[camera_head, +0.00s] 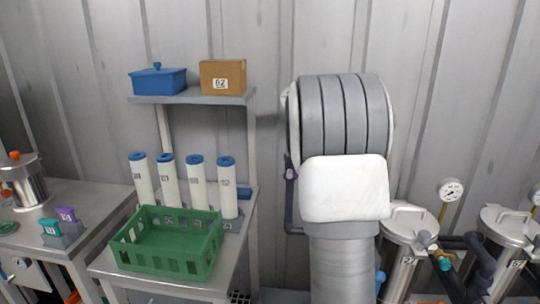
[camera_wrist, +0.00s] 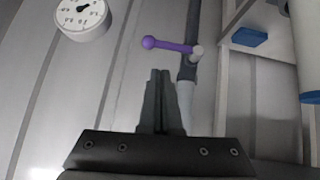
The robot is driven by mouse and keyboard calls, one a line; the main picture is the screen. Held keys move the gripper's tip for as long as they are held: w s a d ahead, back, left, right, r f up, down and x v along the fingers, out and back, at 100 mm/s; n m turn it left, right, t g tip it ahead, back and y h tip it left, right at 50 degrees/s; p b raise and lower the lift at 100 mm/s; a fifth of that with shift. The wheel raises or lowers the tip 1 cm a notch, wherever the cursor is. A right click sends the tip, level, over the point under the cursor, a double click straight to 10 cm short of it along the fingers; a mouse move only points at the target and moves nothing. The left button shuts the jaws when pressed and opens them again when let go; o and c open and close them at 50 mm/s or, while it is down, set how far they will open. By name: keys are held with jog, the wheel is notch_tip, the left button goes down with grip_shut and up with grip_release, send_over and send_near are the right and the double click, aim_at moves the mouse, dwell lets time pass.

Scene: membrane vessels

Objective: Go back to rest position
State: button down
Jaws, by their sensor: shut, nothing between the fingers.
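My gripper (camera_wrist: 160,74) shows in the wrist view with its two dark fingers together and nothing between them. Just beyond its fingertips in that picture is a purple valve handle (camera_wrist: 168,45) on a grey vertical pipe (camera_wrist: 190,70). I cannot tell how far the fingertips are from the handle. In the head view my own arm fills the middle right and hides my gripper.
A green crate (camera_head: 170,262) and several white cartridges with blue caps (camera_head: 198,185) stand on a bench at left. A shelf above holds a blue box (camera_head: 158,82) and a cardboard box (camera_head: 222,77). Steel vessels (camera_head: 408,225) with gauges (camera_head: 451,190) stand at right.

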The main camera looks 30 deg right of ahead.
jog(key=s+a+r+n+y+p, duration=0.15)
jog(key=s+a+r, duration=0.35)
jog(key=a, duration=0.5)
jog(key=s+a+r+n+y+p, duration=0.15)
jog(key=s+a+r, duration=0.35)
jog(key=a, duration=0.5)
jog(key=s+a+f+n+y+p, duration=0.1)
jog(key=s+a+n+p, duration=0.1)
jog(key=s+a, duration=0.6)
jog(key=s+a+f+n+g+y+p, duration=0.1)
jog(key=s+a+n+y+p, duration=0.1)
jog(key=s+a, duration=0.6)
jog(key=s, duration=0.5)
jog(key=shift+s, duration=0.1)
